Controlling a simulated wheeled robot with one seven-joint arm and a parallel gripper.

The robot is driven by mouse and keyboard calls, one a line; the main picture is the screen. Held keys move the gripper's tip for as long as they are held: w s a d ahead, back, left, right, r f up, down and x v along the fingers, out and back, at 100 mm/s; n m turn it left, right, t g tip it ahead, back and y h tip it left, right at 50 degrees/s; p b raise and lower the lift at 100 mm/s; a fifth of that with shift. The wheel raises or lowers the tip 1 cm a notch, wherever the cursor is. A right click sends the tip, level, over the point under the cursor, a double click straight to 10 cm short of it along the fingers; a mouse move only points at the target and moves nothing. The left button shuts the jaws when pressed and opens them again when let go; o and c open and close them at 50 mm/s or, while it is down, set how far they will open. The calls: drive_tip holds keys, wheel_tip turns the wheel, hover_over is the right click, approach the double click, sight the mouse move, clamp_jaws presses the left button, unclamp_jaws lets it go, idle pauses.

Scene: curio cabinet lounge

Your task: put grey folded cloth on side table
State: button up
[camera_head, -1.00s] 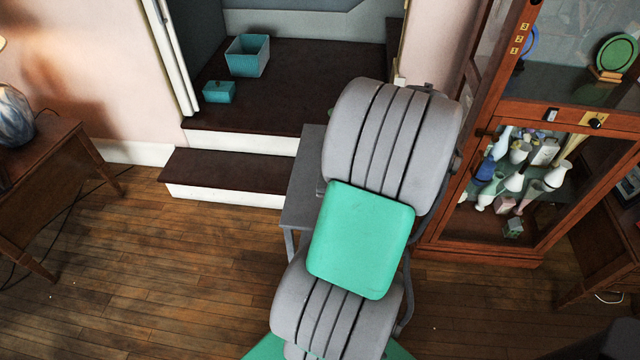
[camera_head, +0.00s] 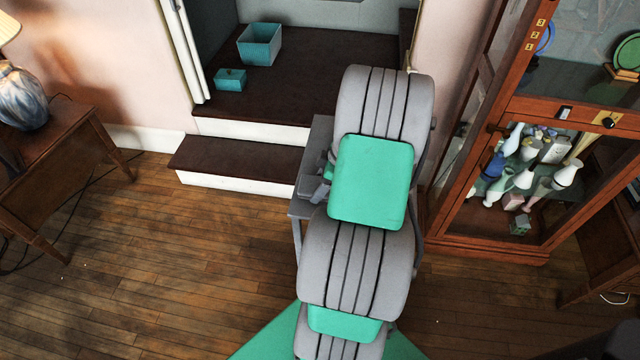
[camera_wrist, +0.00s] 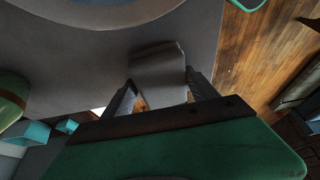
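The grey folded cloth (camera_wrist: 158,75) is between the two fingertips of my gripper (camera_wrist: 160,82) in the wrist view, spanning the gap and seeming to touch both. In the head view a small light-grey piece, probably the cloth (camera_head: 309,187), shows left of my arm with part of my gripper (camera_head: 322,191). It is over or at the front of the grey side table (camera_head: 318,140). My arm hides most of that table. I cannot tell whether the cloth touches the tabletop.
A glass cabinet (camera_head: 490,235) with vases stands close on the right. A dark step (camera_head: 235,160) and two teal boxes (camera_head: 260,45) (camera_head: 230,79) are behind. A wooden desk (camera_head: 60,150) with a lamp is at left. The floor (camera_head: 180,270) between is clear.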

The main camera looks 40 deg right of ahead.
drive_tip(key=shift+o, duration=1.3)
drive_tip(key=shift+f, duration=0.15)
drive_tip(key=v, duration=1.2)
drive_tip(key=w+a+r+m+g, duration=0.1)
drive_tip(key=w+a+r, duration=0.1)
drive_tip(key=a, duration=0.5)
drive_tip(key=w+a+r+m, duration=0.1)
drive_tip(key=w+a+r, duration=0.1)
drive_tip(key=a, duration=0.4)
drive_tip(key=s+a+r+m+h, duration=0.1)
drive_tip(key=s+a+m, duration=0.1)
drive_tip(key=a, duration=0.6)
drive_tip(key=s+a+m+h, duration=0.1)
drive_tip(key=s+a+m, duration=0.2)
drive_tip(key=a, duration=0.6)
drive_tip(key=shift+s+a+r+h, duration=0.2)
drive_tip(key=shift+s+r+h, duration=0.2)
drive_tip(key=shift+s, duration=0.25)
wheel_tip(320, 180, up, 3)
drive_tip(key=shift+w+r+p, duration=0.15)
drive_tip(key=shift+p, duration=1.1)
